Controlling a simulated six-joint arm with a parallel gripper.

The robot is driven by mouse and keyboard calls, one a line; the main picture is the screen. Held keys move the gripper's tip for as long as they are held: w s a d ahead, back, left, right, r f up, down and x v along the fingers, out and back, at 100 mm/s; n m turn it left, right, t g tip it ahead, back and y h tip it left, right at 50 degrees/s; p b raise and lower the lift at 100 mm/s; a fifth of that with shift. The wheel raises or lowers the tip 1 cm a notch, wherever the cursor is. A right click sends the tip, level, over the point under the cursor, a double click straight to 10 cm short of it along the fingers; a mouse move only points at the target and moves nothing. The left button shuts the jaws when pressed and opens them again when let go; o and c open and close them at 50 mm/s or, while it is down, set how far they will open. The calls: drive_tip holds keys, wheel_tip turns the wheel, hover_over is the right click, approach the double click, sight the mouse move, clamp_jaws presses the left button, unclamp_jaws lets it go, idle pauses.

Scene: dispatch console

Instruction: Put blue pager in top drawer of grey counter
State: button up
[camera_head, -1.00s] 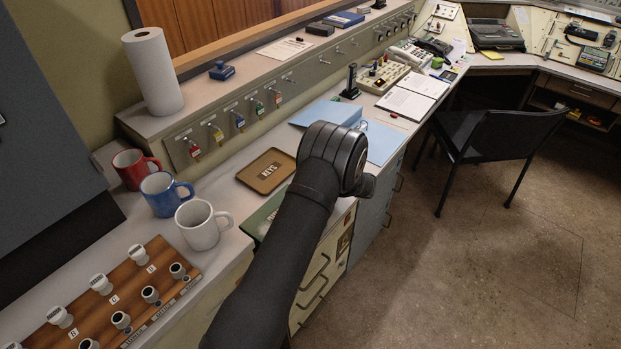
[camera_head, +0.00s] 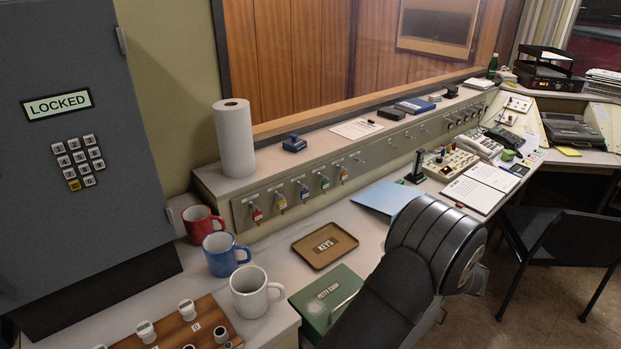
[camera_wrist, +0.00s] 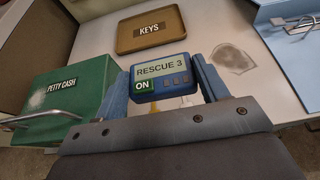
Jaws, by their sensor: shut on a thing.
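In the wrist view the blue pager (camera_wrist: 158,84), its display reading RESCUE 3 above a green ON label, sits between the two fingers of my gripper (camera_wrist: 162,78), which is shut on it. The pager is held over the light worktop, between the green petty cash box and the blue folder. In the head view my dark arm crosses the lower right and hides the gripper and pager. The arm also hides most of the counter front below the worktop. I cannot make out the top drawer or whether it is open.
A brown KEYS tray (camera_head: 325,246), a green petty cash box (camera_head: 326,300) and a blue folder (camera_head: 388,197) lie on the worktop. Red (camera_head: 203,224), blue (camera_head: 225,254) and white (camera_head: 250,292) mugs stand at left. A black chair (camera_head: 566,240) stands at right.

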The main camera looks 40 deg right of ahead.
drive_tip(key=w+a+r+m+g+h, duration=0.1)
drive_tip(key=w+a+r+m+h, duration=0.15)
drive_tip(key=w+r, duration=0.7)
drive_tip(key=w+a+r+m+h, duration=0.2)
drive_tip(key=w+a+r+h, duration=0.1)
drive_tip(key=w+r, duration=0.65)
drive_tip(key=w+a+r+m+g+h, duration=0.1)
drive_tip(key=a+r+m, duration=0.1)
drive_tip(key=a, duration=0.8)
drive_tip(key=w+a+r+m+g+h, duration=0.1)
drive_tip(key=a+r+h, duration=0.1)
drive_tip(key=a, duration=0.9)
drive_tip(key=shift+a+r+m, duration=0.2)
drive_tip(key=shift+r+m, duration=0.1)
drive_tip(key=shift+m, duration=0.05)
drive_tip(key=shift+w, duration=0.1)
